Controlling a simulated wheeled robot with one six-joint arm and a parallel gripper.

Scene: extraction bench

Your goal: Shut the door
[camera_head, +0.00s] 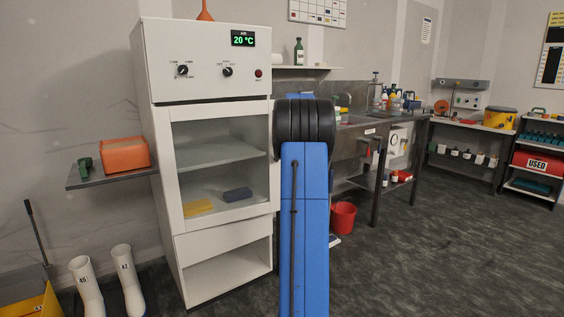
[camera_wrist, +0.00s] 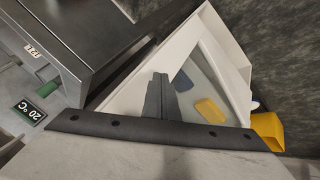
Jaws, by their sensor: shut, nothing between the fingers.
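The white cabinet (camera_head: 209,58) with a green 20 °C display stands left of centre in the head view. Its glass door (camera_head: 176,196) has a white frame and lies flush or nearly flush with the front; I cannot tell whether it is fully shut. A yellow block (camera_head: 198,208) and a blue block (camera_head: 237,194) show through the glass. My blue arm covers the door's right side, and my gripper is hidden there. In the wrist view, my gripper (camera_wrist: 157,93) is shut and empty in front of the glass, beside the white door frame (camera_wrist: 218,44). Contact is unclear.
A side shelf (camera_head: 112,178) with an orange box (camera_head: 124,154) is left of the cabinet. White boots (camera_head: 127,279) stand on the floor below it. A steel bench (camera_head: 375,126) and a red bucket (camera_head: 343,217) are to the right. The floor at front right is clear.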

